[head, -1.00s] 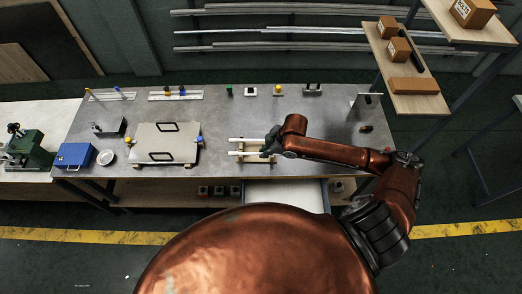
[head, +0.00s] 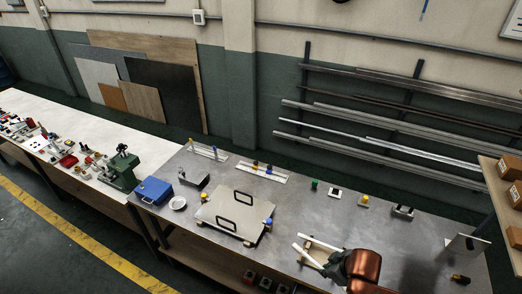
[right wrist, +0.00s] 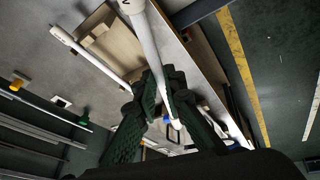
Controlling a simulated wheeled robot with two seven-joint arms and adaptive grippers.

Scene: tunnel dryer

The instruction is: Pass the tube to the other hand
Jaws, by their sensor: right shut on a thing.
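A white tube (right wrist: 148,40) runs between the dark green fingers of my right gripper (right wrist: 162,80), which is shut on it. In the head view the gripper (head: 337,266) is at the near edge of the grey table, beside a wooden rack. The held tube seems to be the nearer white tube (head: 308,256). A second white tube (head: 321,241) lies roughly parallel behind it; it also shows in the right wrist view (right wrist: 85,51). I cannot tell how far the held tube is above the rack (right wrist: 104,36). My left gripper is not in view.
A light plate with two black handles (head: 225,219) lies left of the tubes on the grey table (head: 290,203). A blue box (head: 153,190) and a green press (head: 121,170) are farther left. Small coloured parts line the back. Table between plate and tubes is clear.

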